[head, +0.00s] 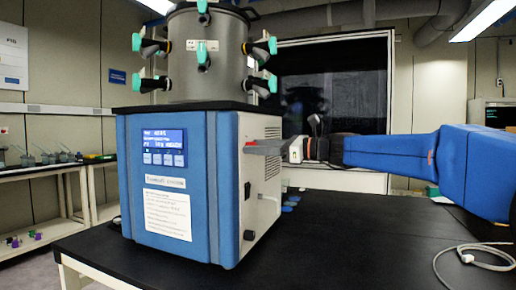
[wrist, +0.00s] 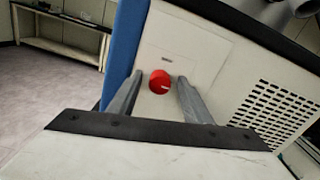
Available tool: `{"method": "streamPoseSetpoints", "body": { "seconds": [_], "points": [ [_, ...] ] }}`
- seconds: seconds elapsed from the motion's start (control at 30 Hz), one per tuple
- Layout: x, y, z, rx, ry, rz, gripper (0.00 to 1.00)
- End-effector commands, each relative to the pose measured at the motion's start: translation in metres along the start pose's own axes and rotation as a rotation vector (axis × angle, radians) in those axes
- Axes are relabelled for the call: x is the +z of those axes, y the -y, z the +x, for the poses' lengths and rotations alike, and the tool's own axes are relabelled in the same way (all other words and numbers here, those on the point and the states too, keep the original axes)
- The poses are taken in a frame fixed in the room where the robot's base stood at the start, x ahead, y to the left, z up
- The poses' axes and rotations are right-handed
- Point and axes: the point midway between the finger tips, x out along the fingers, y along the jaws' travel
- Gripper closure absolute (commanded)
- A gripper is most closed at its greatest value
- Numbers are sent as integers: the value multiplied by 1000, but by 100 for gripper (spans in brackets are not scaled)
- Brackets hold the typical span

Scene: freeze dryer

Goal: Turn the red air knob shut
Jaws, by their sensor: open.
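The red air knob (wrist: 159,82) is a round red knob with a small white mark, on the white side panel of the freeze dryer (head: 162,190). In the wrist view my gripper (wrist: 158,80) is open, with one grey finger to the left of the knob and one to the right. Gaps show between the fingers and the knob; I cannot tell how deep the tips reach. In the head view my gripper (head: 268,148) reaches the dryer's right side from the right, near the top of the panel. The knob is mostly hidden there.
The dryer stands on a black bench (head: 340,230), with a steel drum (head: 207,75) with green-tipped valves on top. A vent grille (wrist: 270,115) is right of the knob. Blue caps (head: 290,204) lie behind the dryer. A white cable (head: 470,256) lies at the bench's right.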

Motion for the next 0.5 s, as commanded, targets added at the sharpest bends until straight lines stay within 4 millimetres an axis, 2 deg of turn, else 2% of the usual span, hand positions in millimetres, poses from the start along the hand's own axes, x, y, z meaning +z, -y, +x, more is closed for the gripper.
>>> {"method": "streamPoseSetpoints", "body": {
  "seconds": [0.13, 0.3, 0.5],
  "points": [
    [0, 0, 0, 0, 0, 0, 58],
    [0, 0, 0, 0, 0, 0, 97],
    [0, 0, 0, 0, 0, -6, 96]
  ]
}}
